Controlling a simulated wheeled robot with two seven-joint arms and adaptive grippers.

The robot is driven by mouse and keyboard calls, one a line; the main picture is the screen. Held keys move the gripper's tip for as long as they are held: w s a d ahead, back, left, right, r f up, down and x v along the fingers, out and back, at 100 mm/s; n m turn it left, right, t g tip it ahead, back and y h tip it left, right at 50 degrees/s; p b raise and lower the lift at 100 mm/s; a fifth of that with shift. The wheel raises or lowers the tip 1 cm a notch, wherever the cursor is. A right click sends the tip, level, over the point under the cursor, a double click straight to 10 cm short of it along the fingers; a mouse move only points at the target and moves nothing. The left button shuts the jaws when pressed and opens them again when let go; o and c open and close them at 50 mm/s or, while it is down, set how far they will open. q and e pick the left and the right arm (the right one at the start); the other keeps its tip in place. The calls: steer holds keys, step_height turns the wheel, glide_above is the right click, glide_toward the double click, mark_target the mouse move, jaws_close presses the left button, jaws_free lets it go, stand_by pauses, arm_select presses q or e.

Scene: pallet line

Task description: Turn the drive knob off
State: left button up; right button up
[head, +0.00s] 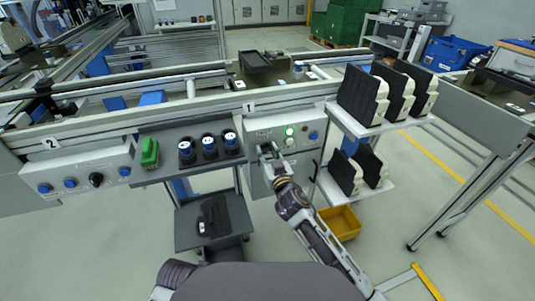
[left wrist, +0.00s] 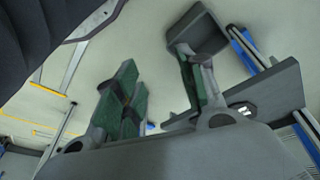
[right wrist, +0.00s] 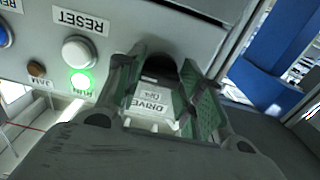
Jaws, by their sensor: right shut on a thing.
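The grey control box (head: 258,136) under the "1" label carries a lit green lamp and several buttons. My right gripper (head: 267,150) reaches its left part and is shut on the black drive knob. In the right wrist view the drive knob (right wrist: 160,67) sits between the green-padded fingers of the right gripper (right wrist: 165,85), beside a plate reading DRIVE (right wrist: 150,107). The fingers hide most of the knob, so I cannot tell which way it points. The green lamp (right wrist: 79,81) glows near a white RESET button (right wrist: 79,50). My left gripper (left wrist: 160,95) is open and empty above the floor.
A second control box (head: 78,175) with a black knob stands at the left. Between them a shelf (head: 170,175) holds a green item and several dark round parts. Black-and-cream parts (head: 360,97) stand on a rack at the right. A yellow bin (head: 342,222) sits below.

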arm_select(q)
steer(key=shift+f, duration=0.1)
arm_select(e)
steer(key=shift+n, duration=0.3)
steer(key=shift+n+p, duration=0.6)
steer(key=shift+n, duration=0.2)
steer(key=n+p, duration=0.1)
steer(key=n, duration=0.2)
steer(key=n+p, duration=0.1)
steer(key=n, duration=0.2)
steer(key=n+p, duration=0.1)
steer(key=n, duration=0.4)
arm_select(q)
step_height(320, 180, down, 10)
steer(key=s+a+g+p, duration=0.1)
steer(key=a, duration=0.1)
steer(key=shift+s+y, duration=0.3)
steer(key=shift+y, duration=0.1)
arm_select(e)
steer(key=shift+n, duration=2.3)
arm_select(q)
steer(key=shift+s, duration=0.1)
arm_select(e)
steer(key=shift+f, duration=0.1)
